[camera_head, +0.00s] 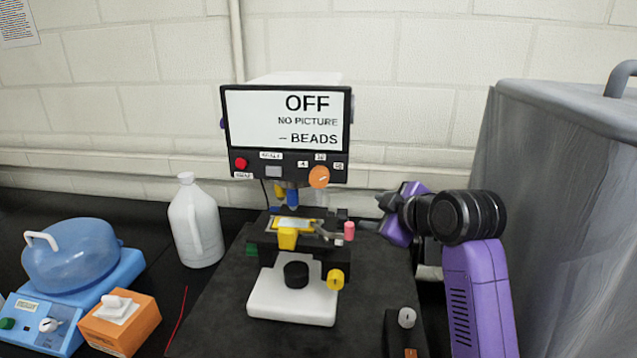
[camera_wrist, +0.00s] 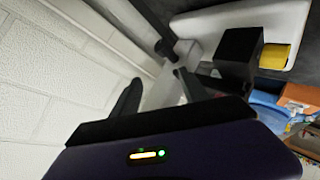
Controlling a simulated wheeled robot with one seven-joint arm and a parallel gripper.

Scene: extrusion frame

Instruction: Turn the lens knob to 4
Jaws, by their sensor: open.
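The microscope (camera_head: 286,130) stands on the dark bench with a screen reading OFF, NO PICTURE and -- BEADS. An orange round knob (camera_head: 319,177) sits at the lower right of its front panel, with small labels around it, one reading 4. The knob has a pale mark on its face; which label it points at is too small to tell. I take this as the lens knob. My gripper (camera_head: 378,208) is right of and below the knob, apart from it, beside the stage. In the wrist view my gripper (camera_wrist: 160,92) is open, with nothing seen between its fingers.
A red button (camera_head: 240,163) is on the panel's left. The stage carries a yellow piece (camera_head: 288,239) and a pink knob (camera_head: 349,230). A white jug (camera_head: 195,222) and blue device (camera_head: 85,270) stand left. A grey covered box (camera_head: 565,200) stands right of my arm.

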